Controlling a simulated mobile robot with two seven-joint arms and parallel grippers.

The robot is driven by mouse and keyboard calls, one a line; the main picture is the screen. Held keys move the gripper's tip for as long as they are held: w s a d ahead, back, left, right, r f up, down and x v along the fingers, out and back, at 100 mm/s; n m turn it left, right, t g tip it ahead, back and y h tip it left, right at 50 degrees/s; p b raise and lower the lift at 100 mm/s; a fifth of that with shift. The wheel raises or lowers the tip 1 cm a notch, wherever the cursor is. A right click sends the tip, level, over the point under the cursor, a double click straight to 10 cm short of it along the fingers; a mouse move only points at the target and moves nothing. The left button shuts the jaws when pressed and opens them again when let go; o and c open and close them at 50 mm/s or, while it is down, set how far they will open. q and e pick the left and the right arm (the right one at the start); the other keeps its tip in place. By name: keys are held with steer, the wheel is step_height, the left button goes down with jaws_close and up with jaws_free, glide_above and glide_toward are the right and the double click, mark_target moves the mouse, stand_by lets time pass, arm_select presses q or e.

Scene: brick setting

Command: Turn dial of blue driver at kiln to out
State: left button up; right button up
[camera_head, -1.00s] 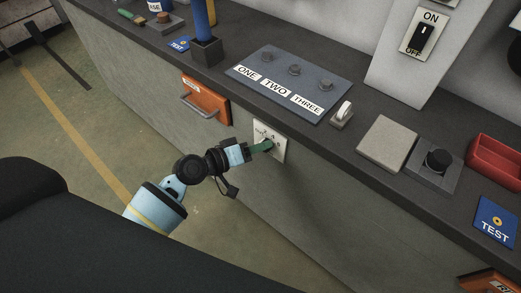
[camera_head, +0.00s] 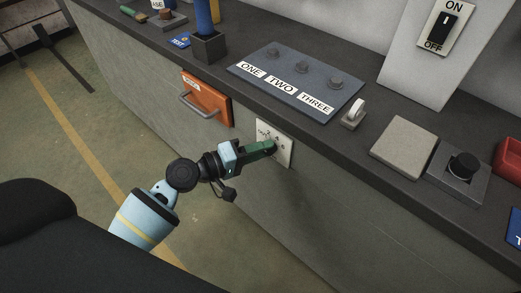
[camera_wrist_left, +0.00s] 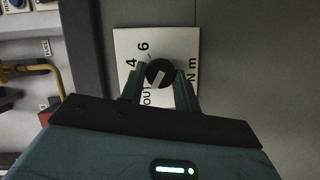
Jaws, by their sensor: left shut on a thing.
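The dial (camera_wrist_left: 160,71) is a round black knob on a white plate (camera_head: 287,156), set upright in the grey counter front. In the left wrist view the plate (camera_wrist_left: 127,42) carries OUT at lower left, 4 and 6 at upper left, and N m at right. My left gripper (camera_head: 273,147) has its green fingers on either side of the knob, shut on it; it also shows in the left wrist view (camera_wrist_left: 161,74). My fingers mostly hide the knob in the head view. My right gripper is out of view.
An orange drawer (camera_head: 208,97) with a protruding handle is left of the plate. On the counter are a blue post in a dark holder (camera_head: 208,46), a panel with three knobs (camera_head: 311,76), a beige block (camera_head: 404,147) and another black knob (camera_head: 464,166).

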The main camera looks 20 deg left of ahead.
arm_select(q)
steer(key=o, duration=0.8)
steer(key=shift+o, duration=0.8)
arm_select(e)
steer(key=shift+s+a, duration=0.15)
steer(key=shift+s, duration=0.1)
arm_select(q)
steer(key=b+v, duration=0.1)
steer(key=v, duration=0.6)
steer(key=shift+s+a, duration=0.25)
steer(key=shift+s, duration=0.05)
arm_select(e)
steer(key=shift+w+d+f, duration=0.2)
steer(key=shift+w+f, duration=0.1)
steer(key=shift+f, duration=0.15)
arm_select(q)
steer(key=shift+r, duration=0.1)
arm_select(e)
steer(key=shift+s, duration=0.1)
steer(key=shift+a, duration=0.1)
